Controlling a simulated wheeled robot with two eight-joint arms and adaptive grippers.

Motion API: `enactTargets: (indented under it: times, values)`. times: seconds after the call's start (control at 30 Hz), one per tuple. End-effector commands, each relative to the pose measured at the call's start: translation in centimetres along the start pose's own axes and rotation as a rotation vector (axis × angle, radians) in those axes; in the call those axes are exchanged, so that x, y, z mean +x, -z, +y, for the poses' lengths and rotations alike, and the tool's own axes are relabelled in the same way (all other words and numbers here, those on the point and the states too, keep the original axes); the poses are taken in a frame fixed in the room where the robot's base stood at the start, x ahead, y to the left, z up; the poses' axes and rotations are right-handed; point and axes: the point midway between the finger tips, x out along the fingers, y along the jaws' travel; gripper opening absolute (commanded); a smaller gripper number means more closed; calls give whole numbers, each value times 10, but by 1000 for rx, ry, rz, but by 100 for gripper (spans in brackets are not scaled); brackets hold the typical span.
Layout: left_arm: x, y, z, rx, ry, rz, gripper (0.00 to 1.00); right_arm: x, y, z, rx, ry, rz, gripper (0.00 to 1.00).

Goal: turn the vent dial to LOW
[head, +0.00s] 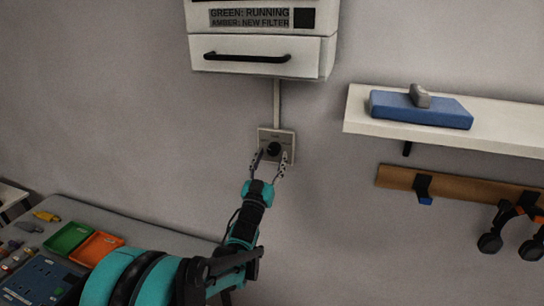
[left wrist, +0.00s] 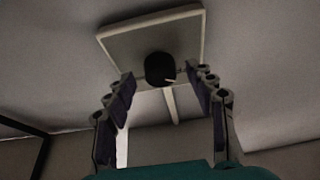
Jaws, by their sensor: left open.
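The vent dial (head: 273,149) is a black round knob on a pale square wall plate (head: 288,136), below a white wall unit. Its labels are too small to read in the head view. My left gripper (head: 270,158) is open, with its fingers at either side of the dial. In the left wrist view the dial (left wrist: 159,68) sits beyond and between the open fingertips (left wrist: 165,80), with a small light pointer mark on its lower right edge. I cannot tell whether the fingers touch it. My right gripper is not in view.
A white wall unit (head: 255,55) with a black handle hangs above, joined to the plate by a conduit (head: 277,103). At right are a shelf (head: 360,117) with a blue box (head: 420,112) and a wooden rail (head: 395,178). A bench (head: 160,240) with trays is at lower left.

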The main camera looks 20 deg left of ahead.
Motion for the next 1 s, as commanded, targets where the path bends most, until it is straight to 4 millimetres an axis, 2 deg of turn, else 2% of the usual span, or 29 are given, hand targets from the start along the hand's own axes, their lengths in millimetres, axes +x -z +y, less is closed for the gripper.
enactTargets:
  times: [0.1, 0.37, 0.47, 0.57, 0.6, 1.0]
  values:
    - [8, 0, 0, 1, 0, 0, 55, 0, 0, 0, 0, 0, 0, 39]
    - [10, 0, 0, 1, 0, -1, 55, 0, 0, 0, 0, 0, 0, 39]
    - [10, 0, 0, 1, 0, -1, 34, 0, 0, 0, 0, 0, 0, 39]
    - [10, 0, 0, 0, 0, -1, 8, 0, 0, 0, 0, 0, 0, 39]
    - [10, 0, 0, 0, 0, -1, 5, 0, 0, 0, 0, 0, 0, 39]
    - [10, 0, -1, 55, -22, -1, 5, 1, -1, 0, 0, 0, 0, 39]
